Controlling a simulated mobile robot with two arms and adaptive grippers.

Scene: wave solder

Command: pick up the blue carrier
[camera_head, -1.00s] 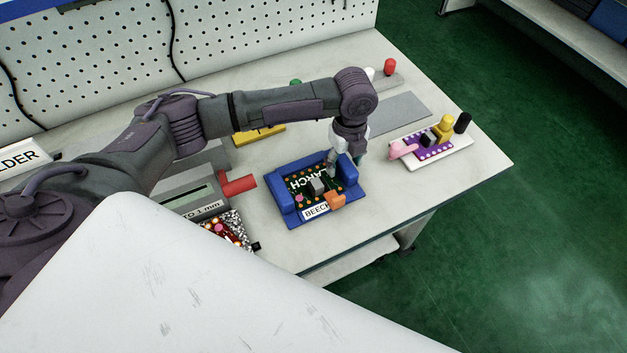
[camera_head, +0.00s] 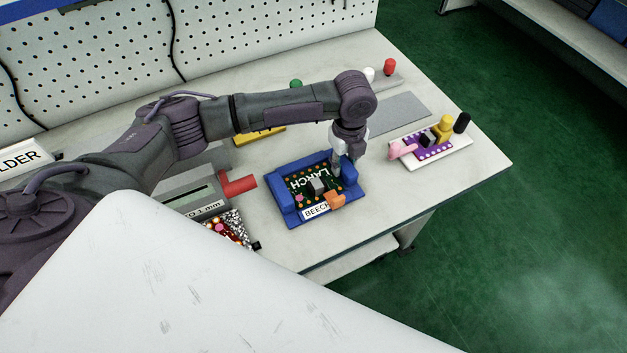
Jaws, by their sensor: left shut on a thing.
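The blue carrier (camera_head: 287,207) lies on the bench near its front edge. The finger tips are partly hidden. The carrier looks to be resting on the bench top. My right gripper is not in view.
A white tray (camera_head: 462,142) with a purple board and pink, yellow and black parts stands to the right. A grey device with a red handle (camera_head: 238,185) and a bin of small parts (camera_head: 228,228) stand close on the left. A grey mat (camera_head: 400,112) lies behind.

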